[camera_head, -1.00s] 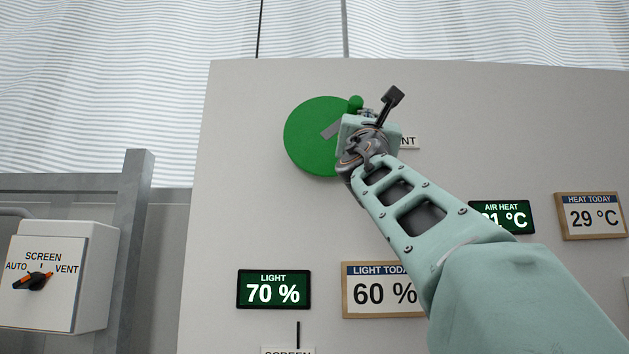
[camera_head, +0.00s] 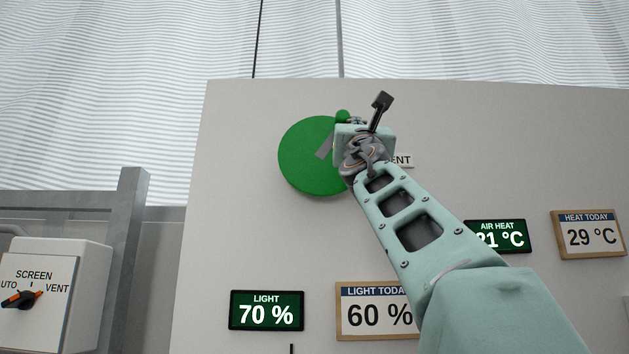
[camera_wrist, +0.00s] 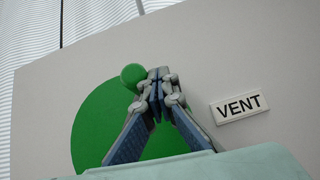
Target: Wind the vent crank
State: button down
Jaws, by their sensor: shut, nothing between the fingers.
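The vent crank is a round green disc (camera_head: 305,158) on a pale panel, with a grey bar (camera_head: 325,147) on its face and a round green knob (camera_head: 342,115) at its upper right rim. In the wrist view the knob (camera_wrist: 133,75) stands just left of my gripper (camera_wrist: 157,76). The fingers are shut together with nothing between them, beside the knob and in front of the disc (camera_wrist: 100,130). Whether they touch the knob, I cannot tell. In the head view my wrist hides the fingers and the disc's right edge. A VENT label (camera_wrist: 239,106) is at the right.
The panel also carries a LIGHT display (camera_head: 267,311), a LIGHT TODAY sign (camera_head: 375,316), an AIR HEAT display (camera_head: 497,237) and a HEAT TODAY sign (camera_head: 590,235). A screen switch box (camera_head: 50,295) and grey post (camera_head: 128,240) stand at the left.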

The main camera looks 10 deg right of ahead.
aim_at(345, 117)
jog(key=n+y, duration=0.5)
jog(key=a+r+n+y+b, duration=0.1)
jog(key=n+y, duration=0.1)
jog(key=n, duration=0.1)
jog(key=shift+w+t+y, duration=0.15)
jog(key=shift+t+y, duration=0.25)
jog(key=shift+a+r+n, duration=0.1)
jog(key=shift+n, duration=0.4)
jog(key=shift+a, duration=0.1)
jog(key=shift+w+a+r+y+p, duration=0.15)
jog(key=shift+a+r+y+p, duration=0.35)
jog(key=shift+p, duration=0.15)
jog(key=shift+a+r+h, duration=0.1)
jog(key=shift+a+h, duration=0.05)
jog(key=shift+h, duration=0.15)
